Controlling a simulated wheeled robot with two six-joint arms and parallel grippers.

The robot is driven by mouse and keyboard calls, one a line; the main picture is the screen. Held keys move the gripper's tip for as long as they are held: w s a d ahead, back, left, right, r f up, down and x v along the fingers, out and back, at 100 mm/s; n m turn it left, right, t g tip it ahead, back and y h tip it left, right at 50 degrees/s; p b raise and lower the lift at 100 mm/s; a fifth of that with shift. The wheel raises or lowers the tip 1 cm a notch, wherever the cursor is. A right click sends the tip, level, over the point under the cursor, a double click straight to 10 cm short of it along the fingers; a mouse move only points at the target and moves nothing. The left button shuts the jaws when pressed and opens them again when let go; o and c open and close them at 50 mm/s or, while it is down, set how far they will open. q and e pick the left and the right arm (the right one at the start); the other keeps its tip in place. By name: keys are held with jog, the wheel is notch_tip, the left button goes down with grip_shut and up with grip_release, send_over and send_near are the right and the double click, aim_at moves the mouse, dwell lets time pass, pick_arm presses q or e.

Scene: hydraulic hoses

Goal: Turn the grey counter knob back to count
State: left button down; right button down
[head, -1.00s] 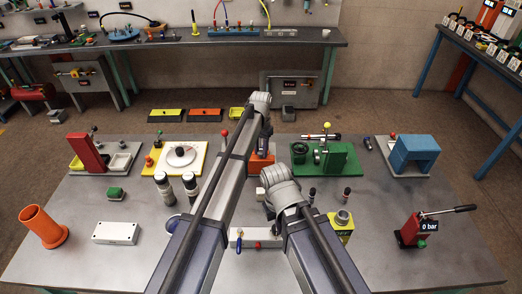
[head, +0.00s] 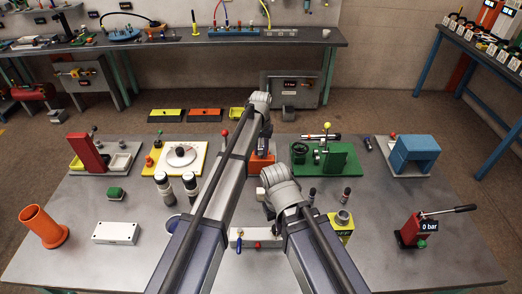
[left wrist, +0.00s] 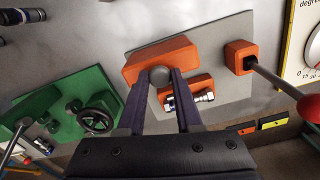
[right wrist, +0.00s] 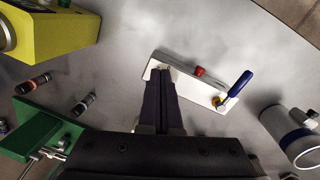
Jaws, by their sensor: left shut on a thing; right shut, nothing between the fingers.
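The grey knob (left wrist: 160,75) is on the front of an orange block (left wrist: 172,57), the counter, on a grey plate in the left wrist view. My left gripper (left wrist: 160,82) is shut on the knob, with one finger on each side. In the head view the orange counter (head: 262,165) is partly hidden by my left arm, and the left gripper (head: 264,140) is beside it. My right gripper (right wrist: 160,76) is shut and empty, over the end of a white block (right wrist: 192,88) with a red knob and a blue-handled lever. The counter's reading cannot be made out.
A red ball-ended lever (left wrist: 309,106) on an orange base is beside the counter. A green unit with a handwheel (left wrist: 97,113) and a dial board (left wrist: 307,50) flank it. A yellow block (right wrist: 55,38) and a blue-ringed cylinder (right wrist: 290,133) are near my right gripper.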

aim_at(261, 152)
pick_arm(q)
jog(key=c, duration=0.6)
grip_release()
jog(key=shift+r, duration=0.1)
notch_tip(261, 152, up, 8)
jog(key=p, duration=0.8)
pick_arm(e)
notch_tip(261, 152, up, 8)
pick_arm(q)
jog(key=shift+f, duration=0.2)
pick_arm(e)
jog(key=shift+f, duration=0.15)
